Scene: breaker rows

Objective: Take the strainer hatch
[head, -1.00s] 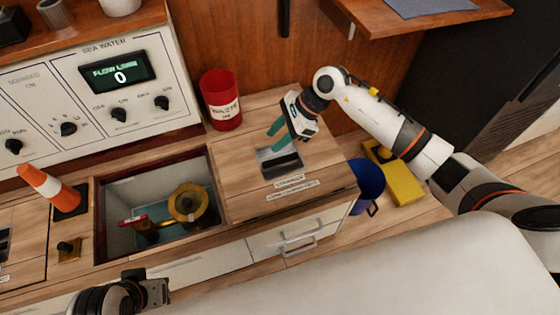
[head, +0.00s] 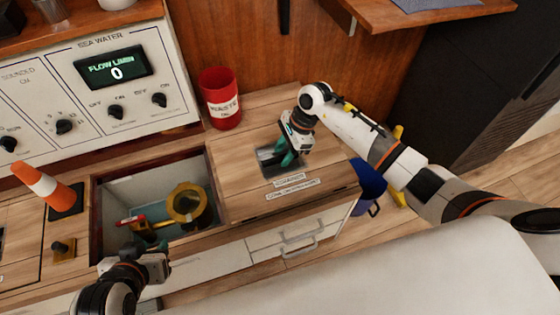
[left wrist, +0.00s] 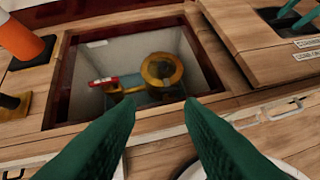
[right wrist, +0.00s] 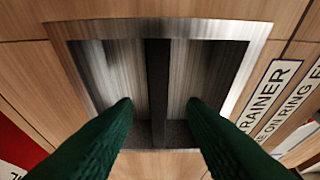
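My left gripper (left wrist: 162,108) is open and empty in front of the open compartment (head: 125,190).
A yellow-topped strainer (head: 187,202) and a red-handled valve (head: 133,220) sit in the compartment. A red waste can (head: 220,97) stands behind the hatch. A blue bucket (head: 368,190) is on the floor at right.

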